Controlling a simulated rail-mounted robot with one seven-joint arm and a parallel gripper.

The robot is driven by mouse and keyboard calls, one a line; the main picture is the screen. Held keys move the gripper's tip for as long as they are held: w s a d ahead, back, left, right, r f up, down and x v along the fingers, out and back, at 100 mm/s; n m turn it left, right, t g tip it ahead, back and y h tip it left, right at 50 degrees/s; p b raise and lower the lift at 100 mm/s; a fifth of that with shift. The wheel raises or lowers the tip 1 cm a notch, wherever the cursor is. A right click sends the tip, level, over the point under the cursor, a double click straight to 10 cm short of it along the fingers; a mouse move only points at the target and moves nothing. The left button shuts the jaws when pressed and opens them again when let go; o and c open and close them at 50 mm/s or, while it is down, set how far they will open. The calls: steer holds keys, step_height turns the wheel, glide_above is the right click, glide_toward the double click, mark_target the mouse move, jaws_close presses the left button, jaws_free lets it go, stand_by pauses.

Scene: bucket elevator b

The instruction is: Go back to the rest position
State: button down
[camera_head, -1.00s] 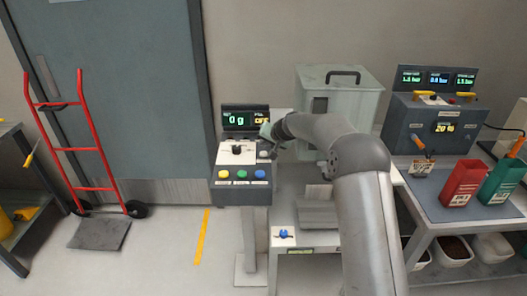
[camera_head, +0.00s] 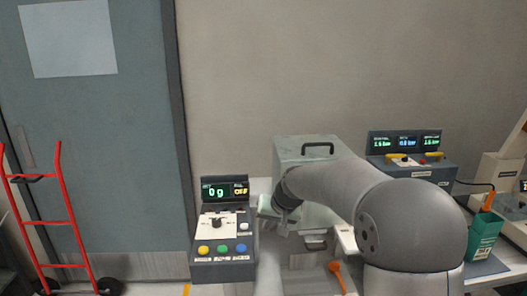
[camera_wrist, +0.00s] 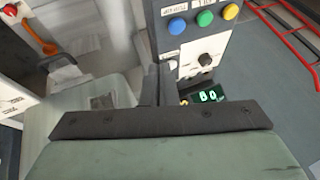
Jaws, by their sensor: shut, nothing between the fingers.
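My gripper (camera_head: 284,228) is in the lower middle of the head view, just right of the control box (camera_head: 222,235) and in front of the pale lidded bin (camera_head: 308,165). Its fingers are shut and empty. In the wrist view the dark fingers (camera_wrist: 156,85) point up the picture, with the greenish hand below. The control box (camera_wrist: 200,30) shows beyond them with blue, green and yellow buttons and a black knob. My arm is bent, its elbow large at the lower right. It hides part of the bench behind it.
A grey box with three displays (camera_head: 410,170) stands at right, near a green container (camera_head: 484,238). An orange-handled tool (camera_head: 338,277) lies below the arm. A red hand truck (camera_head: 45,222) stands by the grey door (camera_head: 95,130). The wall space above the bin is clear.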

steer(key=s+d+f+g+h, duration=0.1)
steer(key=s+d, duration=0.3)
steer(key=s, duration=0.7)
steer(key=s+d+f+g+h, duration=0.1)
steer(key=s+d, duration=0.4)
steer(key=s, duration=0.7)
steer(key=s+d+g+h, duration=0.1)
steer(key=s+d, duration=0.3)
steer(key=s, duration=0.8)
steer(key=shift+s+d+f+g+h, duration=0.2)
steer(key=shift+d+f+g+h, duration=0.1)
steer(key=shift+d+f, duration=0.1)
